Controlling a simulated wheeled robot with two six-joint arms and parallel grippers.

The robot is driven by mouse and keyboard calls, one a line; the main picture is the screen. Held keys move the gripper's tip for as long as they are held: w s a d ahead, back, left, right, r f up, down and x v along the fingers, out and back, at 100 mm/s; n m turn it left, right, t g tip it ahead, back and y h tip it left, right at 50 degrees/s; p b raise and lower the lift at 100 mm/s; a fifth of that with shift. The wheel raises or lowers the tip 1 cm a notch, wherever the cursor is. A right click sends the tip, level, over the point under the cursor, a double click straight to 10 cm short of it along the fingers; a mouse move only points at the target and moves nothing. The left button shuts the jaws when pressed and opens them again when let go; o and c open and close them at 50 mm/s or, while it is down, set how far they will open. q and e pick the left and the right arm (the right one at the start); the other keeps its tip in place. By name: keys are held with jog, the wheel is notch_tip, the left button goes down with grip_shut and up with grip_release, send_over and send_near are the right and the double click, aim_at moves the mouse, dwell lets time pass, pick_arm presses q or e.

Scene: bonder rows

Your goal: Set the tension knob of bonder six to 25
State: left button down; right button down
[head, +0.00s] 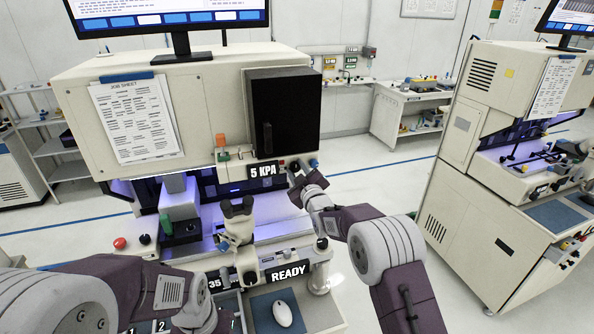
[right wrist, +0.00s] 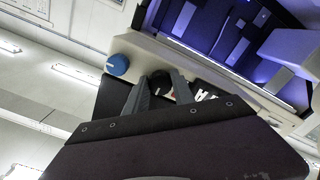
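Bonder machine (head: 75,100) fills the left and middle of the head view; no bonder number is readable. A "5 KPA" display (head: 263,171) sits on its front ledge. My right gripper (head: 300,174) is at the ledge just right of this display. In the right wrist view its two grey fingers (right wrist: 160,92) stand apart, with a dark round knob (right wrist: 160,80) between them; contact is unclear. A blue knob (right wrist: 117,65) is beside them. A lower display reads "35" (head: 215,284), partly covered by my left arm.
A microscope eyepiece (head: 237,210), a "READY" display (head: 288,271) and a mouse (head: 283,314) on a blue mat are at the bonder's front. A red button (head: 119,243) is at left. A second bonder (head: 480,140) stands right, across a clear aisle.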

jog(key=shift+f+m+b, duration=0.15)
jog(key=shift+m+b, duration=0.25)
jog(key=shift+b, duration=0.25)
jog(key=m+b, duration=0.4)
jog(key=shift+b, duration=0.4)
jog(key=m+b, duration=0.2)
jog(key=shift+a+m, duration=0.1)
jog(key=shift+m, duration=0.2)
jog(key=m+b, duration=0.1)
jog(key=m, duration=0.1)
jog(key=shift+m, duration=0.4)
jog(key=m+b, duration=0.1)
jog(key=m, duration=0.1)
jog(key=shift+r+m, duration=0.2)
jog(key=shift+m, duration=0.2)
jog(key=m+b, duration=0.1)
jog(key=m, duration=0.6)
jog(key=shift+r, duration=0.1)
jog(key=shift+m, duration=1.9)
